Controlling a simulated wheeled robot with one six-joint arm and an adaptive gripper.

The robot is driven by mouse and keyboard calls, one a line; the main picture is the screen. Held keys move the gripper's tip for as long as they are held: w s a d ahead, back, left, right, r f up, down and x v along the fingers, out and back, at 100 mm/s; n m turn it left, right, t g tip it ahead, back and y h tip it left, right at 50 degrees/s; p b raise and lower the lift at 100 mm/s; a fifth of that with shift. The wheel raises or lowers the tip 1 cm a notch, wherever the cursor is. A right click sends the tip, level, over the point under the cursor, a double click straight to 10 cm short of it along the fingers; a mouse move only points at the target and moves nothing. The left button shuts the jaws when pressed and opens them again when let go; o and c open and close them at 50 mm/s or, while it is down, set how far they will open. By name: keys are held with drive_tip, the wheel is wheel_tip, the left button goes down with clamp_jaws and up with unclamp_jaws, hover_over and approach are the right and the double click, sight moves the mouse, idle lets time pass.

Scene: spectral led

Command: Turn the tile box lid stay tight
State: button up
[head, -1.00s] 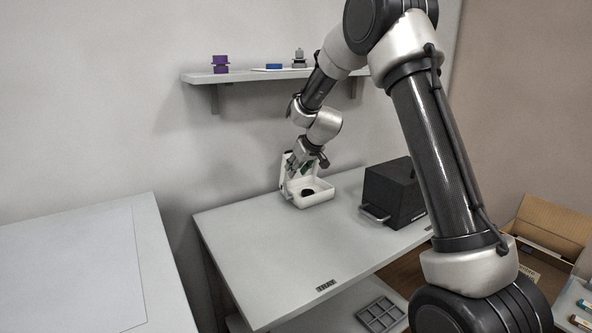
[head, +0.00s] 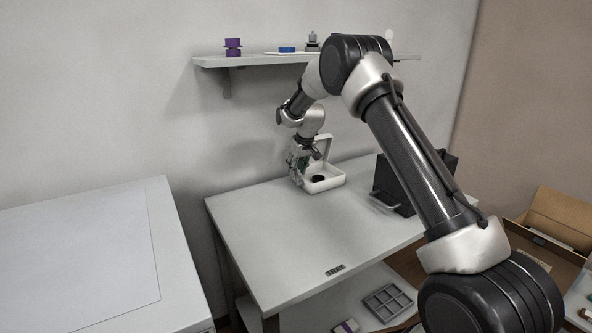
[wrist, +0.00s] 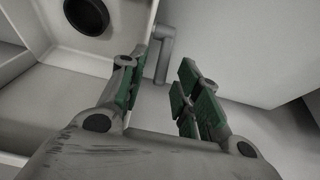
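The white tile box (head: 327,186) stands open at the back of the table, its lid (head: 322,147) raised. A round black thing (wrist: 87,14) lies inside it. In the wrist view, a grey L-shaped lever (wrist: 164,45), apparently the lid stay, stands out beside the box wall. My gripper (head: 298,170) is at the left side of the box. In the wrist view its green-padded fingers (wrist: 162,60) are apart, with the lever in the gap between their tips. I see a gap to the right finger; contact on the left is unclear.
A black case (head: 390,185) with a grey handle (head: 383,201) stands right of the box. A wall shelf (head: 255,60) with small items is above. The table front (head: 300,245) is clear. A grey compartment tray (head: 388,303) lies on the lower shelf.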

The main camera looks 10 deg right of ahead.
drive_tip(key=shift+w+f, duration=0.1)
drive_tip(key=shift+f, duration=0.25)
clamp_jaws()
drive_tip(key=shift+s+d+r+t+y, duration=0.1)
drive_tip(key=shift+s+t+y, duration=0.25)
drive_tip(key=shift+t, duration=0.4)
drive_tip(key=shift+s+d+t+y, duration=0.15)
drive_tip(key=shift+s+t, duration=0.3)
drive_tip(key=shift+t, duration=0.3)
drive_tip(key=shift+a, duration=0.1)
unclamp_jaws()
drive_tip(key=shift+r, duration=0.1)
drive_tip(key=v, duration=1.1)
drive_tip(key=shift+s+r, duration=0.25)
drive_tip(key=shift+s, duration=0.1)
